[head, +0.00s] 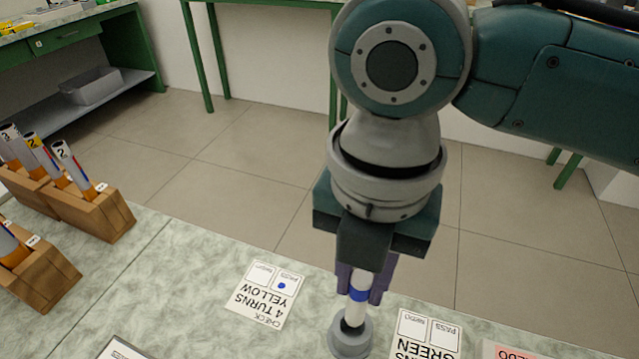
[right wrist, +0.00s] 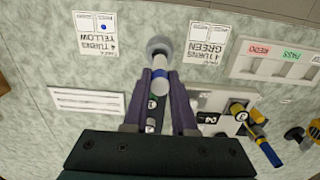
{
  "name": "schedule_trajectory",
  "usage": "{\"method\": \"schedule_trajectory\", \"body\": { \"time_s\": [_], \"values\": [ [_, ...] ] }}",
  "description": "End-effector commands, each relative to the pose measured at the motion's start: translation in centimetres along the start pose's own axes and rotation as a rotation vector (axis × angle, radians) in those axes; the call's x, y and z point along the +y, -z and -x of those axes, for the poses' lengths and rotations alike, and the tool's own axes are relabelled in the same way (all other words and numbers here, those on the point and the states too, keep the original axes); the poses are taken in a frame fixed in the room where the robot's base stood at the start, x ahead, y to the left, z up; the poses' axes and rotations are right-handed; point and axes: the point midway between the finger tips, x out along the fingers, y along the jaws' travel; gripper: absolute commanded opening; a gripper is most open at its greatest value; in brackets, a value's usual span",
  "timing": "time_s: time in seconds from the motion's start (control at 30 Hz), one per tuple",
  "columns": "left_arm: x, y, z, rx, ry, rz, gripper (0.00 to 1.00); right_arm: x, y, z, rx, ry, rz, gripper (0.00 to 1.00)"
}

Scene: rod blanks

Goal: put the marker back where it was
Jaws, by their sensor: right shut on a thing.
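The marker (head: 356,310) is a white stick with a blue band. My right gripper (head: 362,290) is shut on it, one dark finger on each side, and holds it nearly upright. Its lower end is at the mouth of a small round grey holder (head: 349,342); I cannot tell how deep it sits. In the right wrist view the marker (right wrist: 160,78) lies between the fingertips (right wrist: 160,88), in line with the grey holder (right wrist: 158,44). My left gripper is not in view.
A "4 turns yellow" card (head: 262,297) with a blue dot lies left of the holder, a green card (head: 425,338) right. Wooden blocks (head: 95,215) with labelled rods stand at left. A redo/pass tray (right wrist: 275,62) and rods (right wrist: 262,140) are at right in the wrist view.

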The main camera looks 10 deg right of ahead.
Motion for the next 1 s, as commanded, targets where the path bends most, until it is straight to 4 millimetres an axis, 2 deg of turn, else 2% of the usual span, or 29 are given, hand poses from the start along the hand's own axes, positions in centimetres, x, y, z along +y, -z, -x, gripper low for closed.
{"method": "schedule_trajectory", "body": {
  "time_s": [0.3,0.73,0.77,1.0],
  "values": [
    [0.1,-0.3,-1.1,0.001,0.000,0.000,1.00,0.0,0.0,-4.3,0.001,0.001,-0.001,0.00],
    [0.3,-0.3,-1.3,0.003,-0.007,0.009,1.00,0.0,0.0,-5.0,0.000,0.000,0.000,0.00],
    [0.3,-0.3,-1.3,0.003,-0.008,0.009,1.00,0.0,0.0,-5.0,0.000,0.000,0.000,0.26],
    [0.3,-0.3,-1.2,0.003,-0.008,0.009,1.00,0.0,0.0,-4.9,0.000,-0.001,0.000,0.53]
  ]
}}
